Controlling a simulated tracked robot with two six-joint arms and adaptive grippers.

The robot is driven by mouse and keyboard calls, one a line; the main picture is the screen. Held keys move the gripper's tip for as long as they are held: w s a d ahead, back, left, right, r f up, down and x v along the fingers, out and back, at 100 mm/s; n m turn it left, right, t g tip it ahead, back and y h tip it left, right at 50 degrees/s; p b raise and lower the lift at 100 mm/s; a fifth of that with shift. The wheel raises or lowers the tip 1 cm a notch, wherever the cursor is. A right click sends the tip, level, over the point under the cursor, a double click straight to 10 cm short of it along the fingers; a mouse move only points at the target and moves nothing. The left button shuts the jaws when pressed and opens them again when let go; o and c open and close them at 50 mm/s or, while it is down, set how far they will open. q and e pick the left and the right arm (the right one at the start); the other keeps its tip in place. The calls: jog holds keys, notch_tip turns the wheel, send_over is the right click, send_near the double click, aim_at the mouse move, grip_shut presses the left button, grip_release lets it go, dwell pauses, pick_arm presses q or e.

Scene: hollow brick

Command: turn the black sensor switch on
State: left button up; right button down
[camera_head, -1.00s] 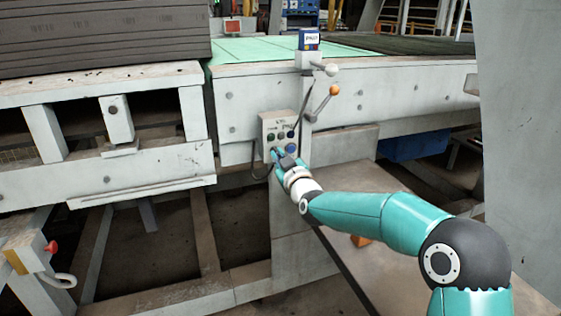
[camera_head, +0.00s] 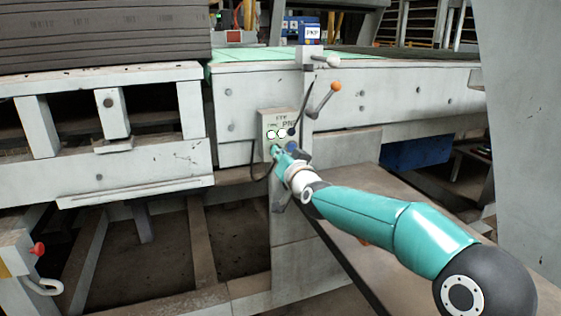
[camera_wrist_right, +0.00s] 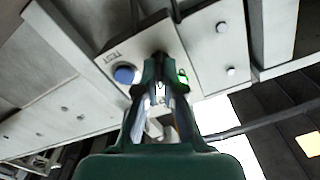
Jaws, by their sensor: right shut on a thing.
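A grey control box (camera_head: 267,121) is fixed to the pale post in the middle of the head view. Its upper row has white lit buttons (camera_head: 276,134) and a dark knob (camera_head: 292,132). A blue button (camera_head: 292,146) sits below. My right gripper (camera_head: 281,151) is at the lower part of the box. In the wrist view its fingers (camera_wrist_right: 160,65) are shut on a dark part at the panel, seemingly the black sensor switch, mostly hidden between them. The blue button (camera_wrist_right: 124,74) is to their left and a green light (camera_wrist_right: 183,76) to their right. My left gripper is out of view.
An orange-tipped lever (camera_head: 335,87) and a white-knobbed handle (camera_head: 333,62) stick out near the box. A dark cable hangs at the box's left. A red knob (camera_head: 38,249) is at lower left. A flat brown surface lies under my right arm.

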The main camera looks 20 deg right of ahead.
jog(key=shift+m, duration=0.6)
jog(key=c, duration=1.3)
grip_release()
jog(key=shift+s, duration=0.1)
jog(key=s, duration=1.1)
jog(key=shift+s+d+f, duration=0.1)
jog(key=shift+s+d, duration=0.15)
jog(key=shift+s, duration=0.1)
